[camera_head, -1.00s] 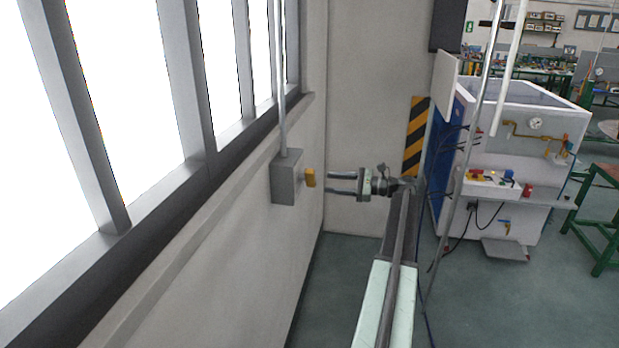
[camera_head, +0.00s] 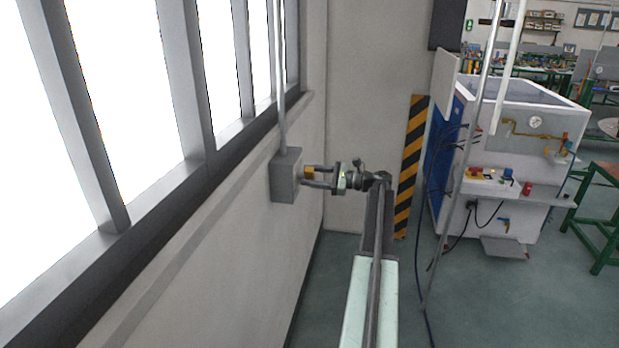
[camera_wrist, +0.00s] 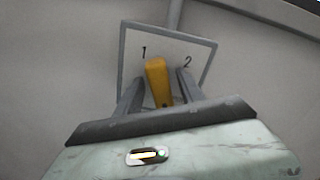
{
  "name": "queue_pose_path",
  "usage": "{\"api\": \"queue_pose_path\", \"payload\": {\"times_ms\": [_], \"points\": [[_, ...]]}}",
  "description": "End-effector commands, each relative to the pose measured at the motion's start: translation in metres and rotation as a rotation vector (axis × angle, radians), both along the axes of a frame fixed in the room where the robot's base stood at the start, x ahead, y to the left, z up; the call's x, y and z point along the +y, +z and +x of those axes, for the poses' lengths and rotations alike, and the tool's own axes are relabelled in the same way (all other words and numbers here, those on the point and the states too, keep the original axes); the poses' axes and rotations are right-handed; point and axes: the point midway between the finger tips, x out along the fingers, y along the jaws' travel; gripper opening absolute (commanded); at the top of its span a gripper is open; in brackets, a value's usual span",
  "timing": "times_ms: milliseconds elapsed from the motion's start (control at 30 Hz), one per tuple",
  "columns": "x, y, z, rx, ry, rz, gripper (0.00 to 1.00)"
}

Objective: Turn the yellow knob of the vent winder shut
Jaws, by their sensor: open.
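The vent winder is a grey box (camera_head: 285,176) on the wall below the windows, with a yellow knob (camera_head: 309,172) on its right side. In the wrist view the yellow knob (camera_wrist: 158,82) stands nearly upright, leaning slightly left, between the marks 1 and 2 on the winder's face (camera_wrist: 205,62). My gripper (camera_head: 306,176) is open, with its two fingers on either side of the knob. In the wrist view the fingers of my gripper (camera_wrist: 157,85) flank the knob. I cannot tell whether either finger touches it.
A grey pipe (camera_head: 279,80) rises from the winder box along the window frames. A yellow-and-black striped strip (camera_head: 411,165) stands right of my arm. A white machine (camera_head: 500,205) with cables stands further right.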

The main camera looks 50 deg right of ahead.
Motion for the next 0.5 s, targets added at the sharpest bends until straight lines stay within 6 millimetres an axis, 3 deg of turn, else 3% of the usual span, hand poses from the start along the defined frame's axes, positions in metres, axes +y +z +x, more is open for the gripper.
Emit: {"api": "queue_pose_path", "payload": {"times_ms": [33,167,367,500], "points": [[0.0,0.0,0.0,0.0,0.0,0.0,0.37],[0.0002,-0.0001,0.0,0.0,0.001,0.0,0.01],[0.0009,-0.0006,-0.0003,-0.017,0.002,-0.028,0.0],[0.002,-0.0015,-0.0009,-0.099,0.003,-0.162,0.0]]}}
